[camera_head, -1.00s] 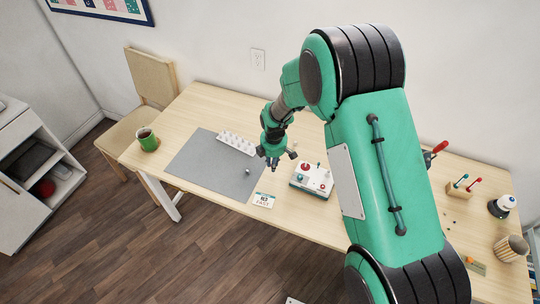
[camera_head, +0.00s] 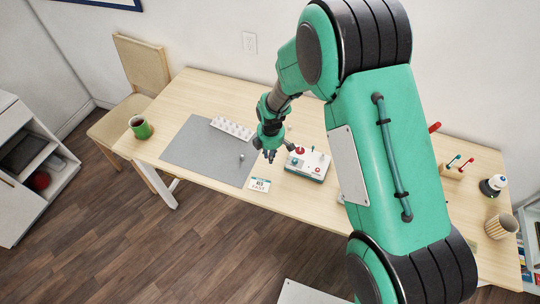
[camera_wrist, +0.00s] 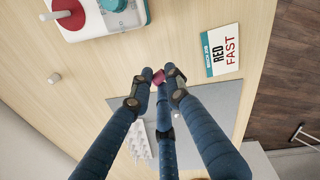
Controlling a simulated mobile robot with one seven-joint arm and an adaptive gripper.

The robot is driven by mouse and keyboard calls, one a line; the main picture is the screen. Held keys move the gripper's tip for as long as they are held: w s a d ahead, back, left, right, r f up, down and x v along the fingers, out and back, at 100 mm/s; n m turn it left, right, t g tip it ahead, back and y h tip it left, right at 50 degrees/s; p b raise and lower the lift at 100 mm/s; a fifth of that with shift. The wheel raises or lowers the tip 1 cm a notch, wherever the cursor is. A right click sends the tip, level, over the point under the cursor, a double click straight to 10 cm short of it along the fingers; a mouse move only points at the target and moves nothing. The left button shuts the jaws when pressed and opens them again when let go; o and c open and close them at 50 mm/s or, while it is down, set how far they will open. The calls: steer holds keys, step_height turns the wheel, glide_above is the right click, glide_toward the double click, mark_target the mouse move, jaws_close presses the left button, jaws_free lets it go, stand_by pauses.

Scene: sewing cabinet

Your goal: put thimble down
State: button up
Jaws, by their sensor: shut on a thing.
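My gripper (camera_wrist: 160,80) is shut on a small dark pink piece (camera_wrist: 168,69) at its fingertips in the wrist view. It is probably the thimble, though the fingers hide most of it. In the head view my gripper (camera_head: 269,156) hangs above the table between the grey mat (camera_head: 190,150) and a white box; the held piece is too small to make out there. The fingers point down, and the gap to the table is hard to judge.
The white box (camera_head: 309,165) with red and teal parts stands close right of my gripper. A "RED FAST" card (camera_wrist: 221,52) lies in front. A small grey piece (camera_head: 241,156) and a white studded tray (camera_head: 232,128) are on the mat. A pale cylinder (camera_wrist: 54,77) stands behind the box.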

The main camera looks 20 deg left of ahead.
steer(key=shift+a+r+n, duration=0.1)
steer(key=shift+a+n, duration=0.05)
steer(key=shift+n, duration=0.15)
steer(key=s+a+r+n, duration=0.1)
steer(key=a+r+n, duration=0.2)
steer(key=n, duration=0.7)
steer(key=shift+s+a+r+n+g+y+b, duration=0.3)
steer(key=shift+a+r+g+b, duration=0.15)
steer(key=shift+a, duration=0.55)
steer(key=shift+w, duration=0.1)
steer(key=w+a, duration=0.3)
steer(key=w, duration=0.1)
steer(key=w+a+f+b, duration=0.1)
steer(key=w+a, duration=0.3)
steer(key=w+a+b, duration=0.1)
steer(key=w+a, duration=0.2)
steer(key=w, duration=0.1)
steer(key=shift+a+f, duration=0.25)
steer(key=shift+f, duration=0.05)
steer(key=shift+f, duration=0.1)
steer(key=shift+f+b, duration=0.45)
steer(key=shift+f, duration=1.2)
